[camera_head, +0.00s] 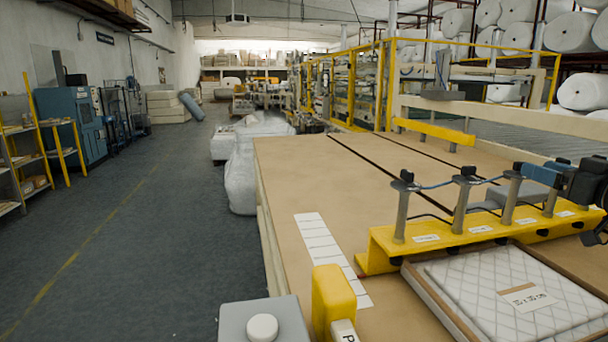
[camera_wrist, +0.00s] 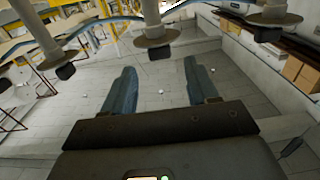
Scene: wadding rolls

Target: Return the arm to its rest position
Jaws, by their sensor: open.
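My gripper (camera_wrist: 162,90) shows in the wrist view with its two blue fingers spread apart and nothing between them. Beyond the fingers is grey floor. In the head view, dark and blue parts at the right edge, beside the row of posts, look like the end of my arm; the picture cuts them off. The rest position is not marked in either view.
A yellow bar (camera_head: 470,242) with several grey posts (camera_head: 460,205) crosses the brown table (camera_head: 310,165). Posts also show close by in the wrist view (camera_wrist: 155,35). A quilted pad (camera_head: 500,290) lies in front. Open floor (camera_head: 150,230) is at left.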

